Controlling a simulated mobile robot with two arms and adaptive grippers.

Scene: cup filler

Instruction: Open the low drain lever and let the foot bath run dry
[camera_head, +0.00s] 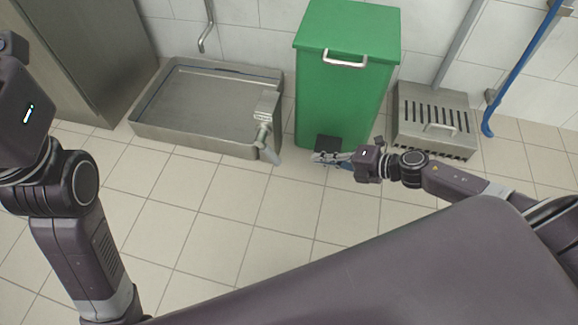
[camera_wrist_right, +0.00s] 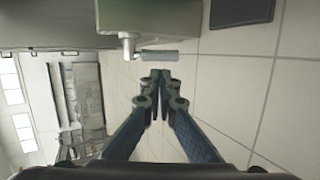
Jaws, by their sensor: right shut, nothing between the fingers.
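The foot bath (camera_head: 190,143) is a shallow steel basin on the floor at the back left. I cannot tell how much water is in it. A drain valve at its right front corner carries a grey-blue lever (camera_head: 269,154), which slants toward the front right. In the right wrist view the lever (camera_wrist_right: 158,56) lies crosswise just beyond my fingertips, with a gap. My right gripper (camera_head: 316,157) is shut and empty, low to the right of the lever; its closed fingers (camera_wrist_right: 160,74) also show in the wrist view. My left gripper's body shows at the left edge; its fingers are cut off.
A green bin (camera_head: 340,100) with a black pedal (camera_head: 327,143) stands right behind my right gripper. A steel slotted box (camera_head: 432,125) stands to its right, with a blue pole (camera_head: 515,72) beyond. A steel cabinet (camera_head: 95,50) is at the left. The tiled floor in front is free.

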